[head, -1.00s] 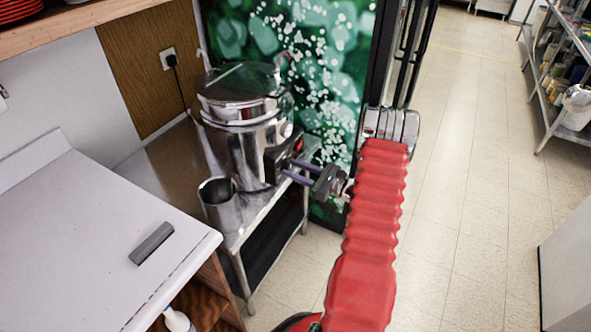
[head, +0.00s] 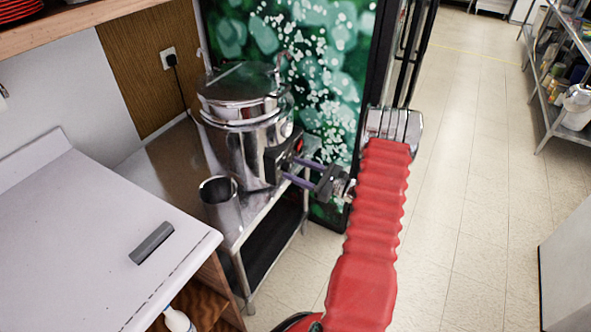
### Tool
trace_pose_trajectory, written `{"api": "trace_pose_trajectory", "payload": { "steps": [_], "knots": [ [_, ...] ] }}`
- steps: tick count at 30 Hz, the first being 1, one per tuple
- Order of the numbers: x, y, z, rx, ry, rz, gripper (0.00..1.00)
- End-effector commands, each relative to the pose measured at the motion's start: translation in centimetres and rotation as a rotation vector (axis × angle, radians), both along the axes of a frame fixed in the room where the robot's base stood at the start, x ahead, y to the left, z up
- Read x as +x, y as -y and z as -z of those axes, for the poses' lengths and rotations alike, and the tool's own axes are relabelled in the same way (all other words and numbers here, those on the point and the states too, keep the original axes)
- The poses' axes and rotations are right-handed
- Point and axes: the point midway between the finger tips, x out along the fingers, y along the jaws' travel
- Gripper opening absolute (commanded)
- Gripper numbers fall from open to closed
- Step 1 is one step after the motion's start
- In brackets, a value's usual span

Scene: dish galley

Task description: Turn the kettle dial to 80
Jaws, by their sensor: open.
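The kettle (head: 243,140) is a large shiny metal pot with a lid, standing on a metal side table. A dark control box (head: 272,161) sits on its right side, with a red part near its top. The dial is too small and too covered to read. My gripper (head: 288,171) comes in from the right with its two purple-grey fingers apart. The fingertips are at the front of the control box. I cannot tell whether they touch the dial or are around it.
A metal cup (head: 219,202) stands in front of the kettle. A grey block (head: 152,243) lies on the white counter (head: 75,235) at left. A patterned green panel (head: 325,85) stands behind the kettle. The floor at right is open up to a metal shelf (head: 550,100).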

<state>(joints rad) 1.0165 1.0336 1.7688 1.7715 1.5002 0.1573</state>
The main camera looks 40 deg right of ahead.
Motion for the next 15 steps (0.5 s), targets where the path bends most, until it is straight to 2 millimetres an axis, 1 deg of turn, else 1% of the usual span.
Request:
{"api": "trace_pose_trajectory", "payload": {
  "steps": [5,15],
  "knots": [
    [-2.1,0.8,0.0,0.0,0.0,0.003,0.49],
    [-7.7,2.9,0.0,0.0,0.001,0.004,0.49]
  ]
}}
